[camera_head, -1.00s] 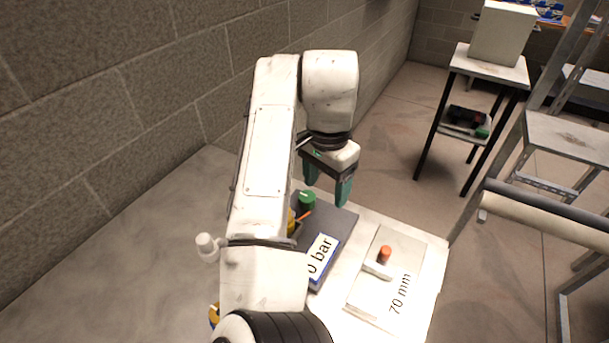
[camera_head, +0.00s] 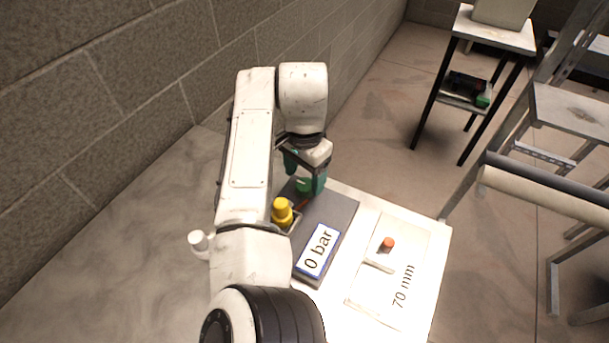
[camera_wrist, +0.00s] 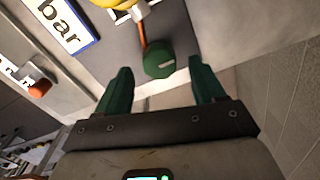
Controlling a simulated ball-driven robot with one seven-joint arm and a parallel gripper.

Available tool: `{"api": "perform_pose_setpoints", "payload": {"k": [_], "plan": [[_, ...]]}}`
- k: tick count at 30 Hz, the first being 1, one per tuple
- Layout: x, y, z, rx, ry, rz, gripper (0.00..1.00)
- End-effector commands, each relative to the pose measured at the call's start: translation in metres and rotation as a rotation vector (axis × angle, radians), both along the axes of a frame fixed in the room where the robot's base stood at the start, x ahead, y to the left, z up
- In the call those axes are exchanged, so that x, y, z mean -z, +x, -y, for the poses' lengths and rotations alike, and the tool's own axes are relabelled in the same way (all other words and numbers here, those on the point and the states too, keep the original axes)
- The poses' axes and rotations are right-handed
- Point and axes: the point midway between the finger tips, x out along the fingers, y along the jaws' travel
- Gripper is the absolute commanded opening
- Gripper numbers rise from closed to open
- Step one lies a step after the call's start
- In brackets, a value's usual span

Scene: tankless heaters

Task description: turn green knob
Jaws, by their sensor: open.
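The green knob (camera_wrist: 159,63) is round with a pale mark on its side, and sits on a dark grey panel (camera_wrist: 178,28). In the wrist view it lies between and just beyond my gripper's two green fingers (camera_wrist: 160,72). The fingers are open, one on each side, with visible gaps to the knob. In the head view, my gripper (camera_head: 305,173) is low over the panel's far end and the green knob (camera_head: 303,186) is partly hidden by a finger. I cannot tell whether the fingertips are down at the knob's height.
A yellow knob (camera_head: 282,211) stands nearer on the panel, beside a "0 bar" display (camera_head: 318,250). An orange knob (camera_head: 388,243) is on a white "70 mm" plate (camera_head: 392,285) to the right. A block wall (camera_head: 120,90) runs along the left. A ladder (camera_head: 500,175) stands at right.

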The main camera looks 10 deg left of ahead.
Motion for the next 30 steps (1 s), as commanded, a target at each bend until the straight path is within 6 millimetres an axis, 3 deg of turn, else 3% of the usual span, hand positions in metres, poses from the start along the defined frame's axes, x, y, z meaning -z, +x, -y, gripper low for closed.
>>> {"api": "perform_pose_setpoints", "payload": {"k": [6, 15, 30], "plan": [[0.017, 0.000, 0.000, 0.000, 0.000, 0.000, 0.69], [0.019, 0.000, 0.000, 0.001, 0.000, 0.000, 0.69], [0.018, 0.000, 0.000, 0.001, 0.000, 0.000, 0.21]]}}
